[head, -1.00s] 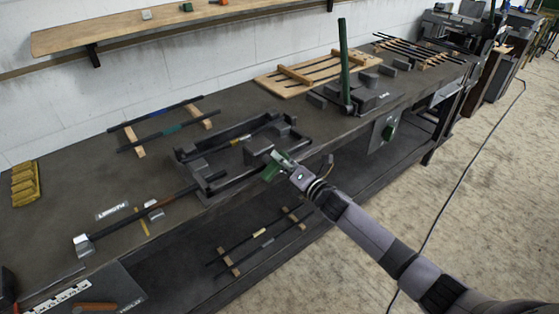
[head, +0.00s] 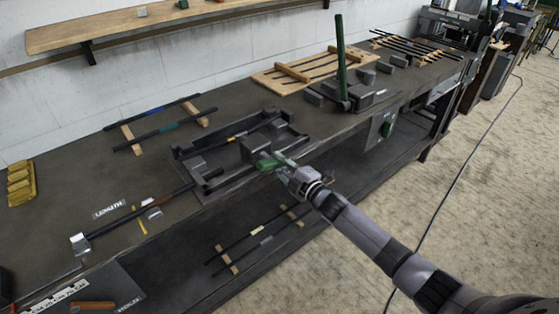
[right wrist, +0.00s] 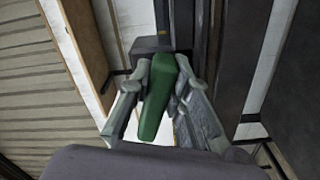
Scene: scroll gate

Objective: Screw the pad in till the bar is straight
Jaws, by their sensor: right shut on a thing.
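A dark metal frame (head: 180,157) stands on the bench near its front edge. A dark bar with a yellow mark (head: 236,137) lies across it; its bend is too small to tell. A dark block (head: 253,147) sits at the front of the frame. A green handle (head: 266,163) is beside the block on the near side. My right gripper (head: 274,163) is shut on this handle, which shows between both fingers in the right wrist view (right wrist: 163,100). The pad is not clearly seen, hidden around the block and gripper. My left gripper is not in view.
A long hammer-like tool (head: 135,215) lies left of the frame. Bars with blue and green marks (head: 160,132) rest on wooden strips behind. A press with an upright green lever (head: 341,60) stands to the right. More bars lie on the lower shelf (head: 190,270).

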